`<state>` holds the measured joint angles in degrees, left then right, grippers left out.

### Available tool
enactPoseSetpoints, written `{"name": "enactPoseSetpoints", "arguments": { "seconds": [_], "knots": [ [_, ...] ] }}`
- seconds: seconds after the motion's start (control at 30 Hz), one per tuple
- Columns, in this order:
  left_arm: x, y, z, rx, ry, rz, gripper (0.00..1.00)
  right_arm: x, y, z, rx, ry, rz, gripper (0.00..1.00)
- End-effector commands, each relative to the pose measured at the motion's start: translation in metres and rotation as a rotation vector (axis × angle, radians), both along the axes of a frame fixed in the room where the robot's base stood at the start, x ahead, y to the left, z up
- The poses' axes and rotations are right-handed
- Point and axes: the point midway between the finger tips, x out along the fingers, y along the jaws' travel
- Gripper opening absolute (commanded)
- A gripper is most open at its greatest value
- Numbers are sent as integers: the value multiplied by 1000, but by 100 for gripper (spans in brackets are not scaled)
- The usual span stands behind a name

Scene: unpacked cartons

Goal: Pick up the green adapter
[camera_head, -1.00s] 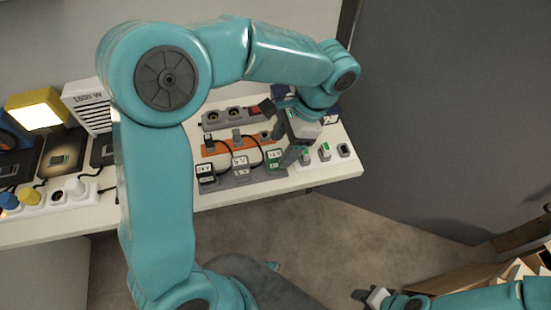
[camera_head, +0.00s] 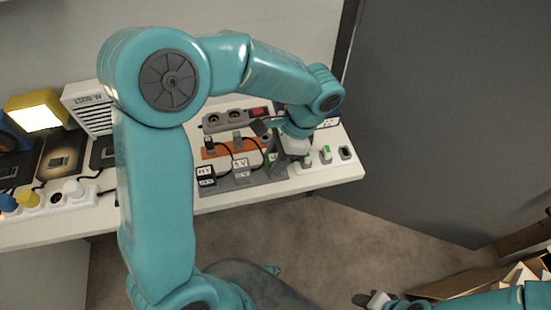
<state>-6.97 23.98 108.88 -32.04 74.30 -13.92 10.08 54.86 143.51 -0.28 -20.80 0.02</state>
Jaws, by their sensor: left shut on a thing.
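Whether the adapter has lifted off the strip I cannot tell. My right gripper (camera_head: 371,299) is at the bottom edge, low and away from the table; its fingers are too small to read.
A black-labelled adapter (camera_head: 206,176) and a 5 V adapter (camera_head: 241,168) stand left of the green one. Behind is an orange power strip (camera_head: 215,152) with cables, then a grey strip (camera_head: 225,120). Small green-marked items (camera_head: 326,154) stand to the right.

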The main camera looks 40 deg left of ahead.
Motion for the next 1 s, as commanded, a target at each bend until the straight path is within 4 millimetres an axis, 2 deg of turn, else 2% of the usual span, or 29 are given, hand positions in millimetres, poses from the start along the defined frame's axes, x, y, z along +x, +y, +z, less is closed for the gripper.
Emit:
{"name": "enactPoseSetpoints", "arguments": {
  "seconds": [0.17,0.27,0.37,0.7,0.83,1.0],
  "knots": [
    [1,-1,11,-1,-4,-1,0,0,0,2,0,0,0,43],
    [1,-1,26,-1,-7,0,0,0,0,5,0,0,0,43],
    [1,0,49,-1,-7,0,0,0,0,9,0,0,0,43],
    [1,-1,152,-2,-7,-1,0,0,0,26,0,0,0,43],
    [1,0,179,-2,-4,1,0,0,0,31,0,0,0,43],
    [0,0,197,-2,-3,-1,0,0,0,34,0,0,0,43]
  ]
}}
